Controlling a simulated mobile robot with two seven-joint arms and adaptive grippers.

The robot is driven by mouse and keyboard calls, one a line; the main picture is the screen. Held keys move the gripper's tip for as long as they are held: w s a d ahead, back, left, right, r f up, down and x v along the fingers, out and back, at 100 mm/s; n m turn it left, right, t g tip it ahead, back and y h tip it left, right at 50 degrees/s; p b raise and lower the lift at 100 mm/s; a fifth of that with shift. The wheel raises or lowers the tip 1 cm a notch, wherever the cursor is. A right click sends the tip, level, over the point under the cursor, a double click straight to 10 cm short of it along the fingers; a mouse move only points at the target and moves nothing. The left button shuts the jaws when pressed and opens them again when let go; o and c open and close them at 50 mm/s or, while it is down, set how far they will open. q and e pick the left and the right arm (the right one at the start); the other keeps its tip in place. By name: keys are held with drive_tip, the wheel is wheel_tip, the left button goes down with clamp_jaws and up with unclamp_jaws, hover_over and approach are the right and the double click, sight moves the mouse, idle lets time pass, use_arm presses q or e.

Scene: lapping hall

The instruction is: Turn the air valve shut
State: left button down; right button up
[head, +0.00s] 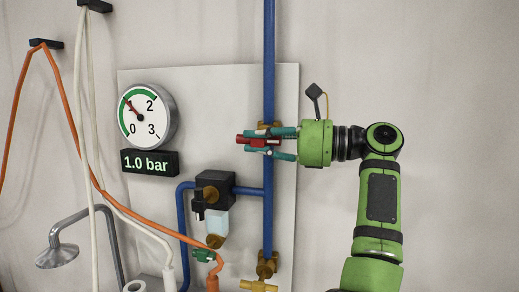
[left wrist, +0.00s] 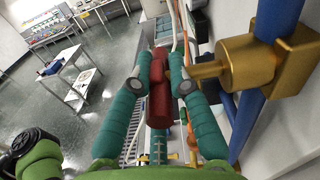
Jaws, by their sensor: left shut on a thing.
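The air valve has a brass body (head: 268,127) on a vertical blue pipe and a red handle (head: 243,139) that points left, across the pipe. My left gripper (head: 262,141) is shut on the red handle, its teal fingers above and below it. In the left wrist view, the red handle (left wrist: 159,98) lies between the fingertips of my left gripper (left wrist: 165,78), with the brass body (left wrist: 250,63) to the right. The fingers hide part of the handle. My right gripper is not in view.
A round gauge (head: 147,115) has its needle near 1; the display (head: 150,163) below reads 1.0 bar. A black regulator (head: 215,189) and a lower brass fitting (head: 266,264) sit below the valve. Orange and white hoses (head: 88,100) hang at left. The wall at right is bare.

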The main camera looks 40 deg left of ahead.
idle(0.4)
use_arm(q)
drive_tip(key=c, duration=1.2)
unclamp_jaws()
drive_tip(key=shift+v, duration=3.7)
